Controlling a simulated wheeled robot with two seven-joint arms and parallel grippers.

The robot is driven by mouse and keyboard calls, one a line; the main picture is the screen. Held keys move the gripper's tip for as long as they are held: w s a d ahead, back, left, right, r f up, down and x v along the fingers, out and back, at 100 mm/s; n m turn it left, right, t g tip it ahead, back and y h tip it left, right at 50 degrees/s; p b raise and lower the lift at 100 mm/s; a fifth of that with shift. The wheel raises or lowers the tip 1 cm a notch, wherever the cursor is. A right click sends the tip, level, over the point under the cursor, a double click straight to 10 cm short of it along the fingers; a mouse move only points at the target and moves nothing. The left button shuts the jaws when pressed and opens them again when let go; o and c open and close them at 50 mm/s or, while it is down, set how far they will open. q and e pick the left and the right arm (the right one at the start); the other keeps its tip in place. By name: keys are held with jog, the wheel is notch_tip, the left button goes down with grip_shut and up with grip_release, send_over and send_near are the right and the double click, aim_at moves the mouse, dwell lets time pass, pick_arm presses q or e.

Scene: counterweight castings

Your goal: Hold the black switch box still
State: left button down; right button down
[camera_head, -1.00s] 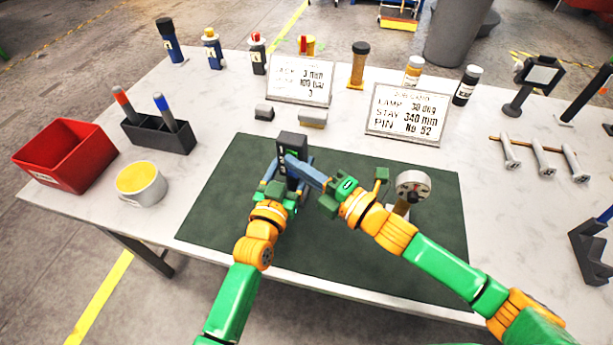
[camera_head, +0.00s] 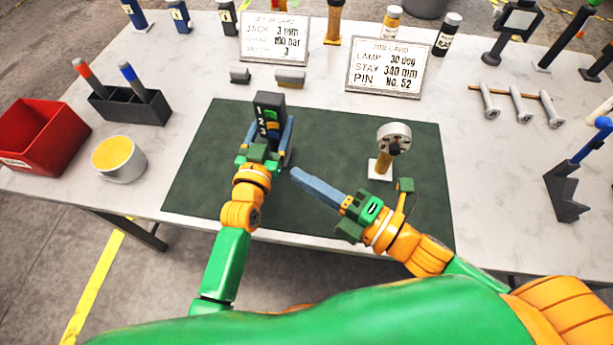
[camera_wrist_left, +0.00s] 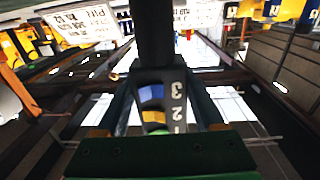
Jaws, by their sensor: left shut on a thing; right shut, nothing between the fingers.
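The black switch box (camera_head: 268,112) stands upright on the dark green mat (camera_head: 335,215), with the digits 1, 2, 3 and coloured rocker switches on its face. My left gripper (camera_head: 270,148) is shut on the box, its blue-grey fingers on either side of it. In the left wrist view the box (camera_wrist_left: 163,90) sits between the two fingers, with a blue and a yellow switch and the digits 3 and 2 showing. My right gripper (camera_head: 297,173) is shut and empty, to the right of the box and apart from it.
A round-headed gauge-like piece (camera_head: 393,140) on a white base stands on the mat's right. A red bin (camera_head: 45,140), a cup with yellow contents (camera_head: 120,160) and a black pen holder (camera_head: 130,107) are at left. Two cards (camera_head: 388,68) stand behind.

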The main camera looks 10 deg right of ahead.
pick_arm(q)
grip_release()
jog(key=shift+w, duration=0.1)
